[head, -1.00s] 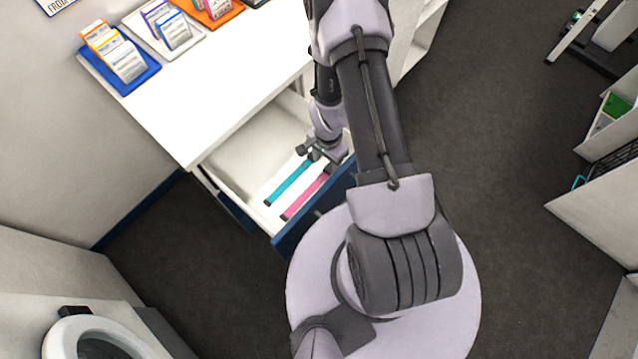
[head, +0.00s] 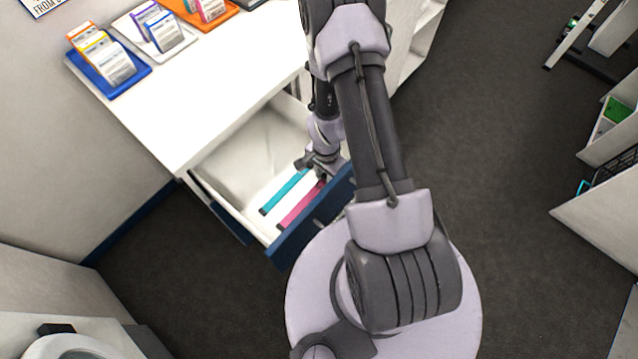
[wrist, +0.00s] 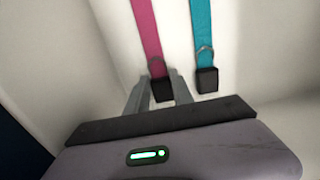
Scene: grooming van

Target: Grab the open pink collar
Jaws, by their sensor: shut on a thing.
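The pink collar (head: 299,207) lies flat as a straight strip in the open drawer, near the drawer front. In the wrist view the pink collar (wrist: 147,38) runs away from my gripper and ends in a black buckle with a metal ring. My gripper (wrist: 158,88) is shut on the pink collar at its buckle end, with the fingers on either side of the black buckle. In the head view my gripper (head: 319,172) is down inside the drawer, and the arm partly hides that end. A teal collar (head: 283,191) lies parallel beside the pink one, apart from the fingers.
The white drawer (head: 243,224) with a dark blue front stands open under a white counter (head: 190,125). Blue, white and orange trays (head: 118,88) with small packets stand on the counter.

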